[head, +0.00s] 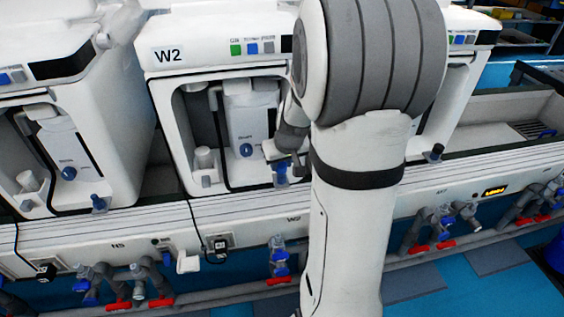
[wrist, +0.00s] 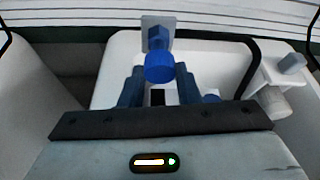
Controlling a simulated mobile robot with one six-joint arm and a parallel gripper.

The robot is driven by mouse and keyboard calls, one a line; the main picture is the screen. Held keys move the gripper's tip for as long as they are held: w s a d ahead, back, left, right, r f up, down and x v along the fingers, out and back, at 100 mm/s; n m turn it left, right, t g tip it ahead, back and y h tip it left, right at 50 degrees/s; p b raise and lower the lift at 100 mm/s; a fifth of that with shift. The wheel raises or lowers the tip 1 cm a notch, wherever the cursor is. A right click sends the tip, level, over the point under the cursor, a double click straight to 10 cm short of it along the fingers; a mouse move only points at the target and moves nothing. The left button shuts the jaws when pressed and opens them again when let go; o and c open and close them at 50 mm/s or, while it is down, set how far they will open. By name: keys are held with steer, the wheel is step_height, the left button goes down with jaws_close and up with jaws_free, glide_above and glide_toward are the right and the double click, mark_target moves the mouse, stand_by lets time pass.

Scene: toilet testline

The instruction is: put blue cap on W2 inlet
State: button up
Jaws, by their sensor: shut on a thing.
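The W2 unit (head: 168,56) stands at the middle of the head view, its label at upper left. My gripper (head: 284,158) is at the right of its open front bay, partly hidden by my arm. In the wrist view my gripper (wrist: 159,82) is shut on a round bright blue cap (wrist: 159,68) at its fingertips. A grey-blue hexagonal fitting on a pale plate, which looks like the W2 inlet (wrist: 157,36), is directly behind the cap. I cannot tell whether cap and fitting touch. In the head view, blue (head: 281,174) shows just below the gripper.
A like unit (head: 92,110) stands at left, with its own blue fitting (head: 98,203). A pale tap-like part (wrist: 275,90) and dark hose are at right in the wrist view. Below the ledge run pipes with red-handled valves (head: 280,281).

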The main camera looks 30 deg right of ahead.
steer(key=shift+f+b, duration=0.3)
steer(key=shift+f, duration=0.1)
steer(key=o, duration=0.9)
steer(key=shift+r, duration=0.1)
steer(key=shift+r+p, duration=0.2)
steer(key=shift+p, duration=0.15)
steer(key=d+p+v, duration=0.1)
steer(key=p+v, duration=0.3)
steer(key=v, duration=0.8)
steer(key=s+a+g, duration=0.1)
steer(key=s+a, duration=0.3)
steer(key=a, duration=0.1)
steer(key=s+a+n+g, duration=0.1)
steer(key=s+a, duration=0.4)
steer(key=s+a+f+g, duration=0.1)
steer(key=s+a, duration=0.4)
steer(key=shift+s+n+y, duration=0.25)
steer(key=shift+n+y, duration=0.05)
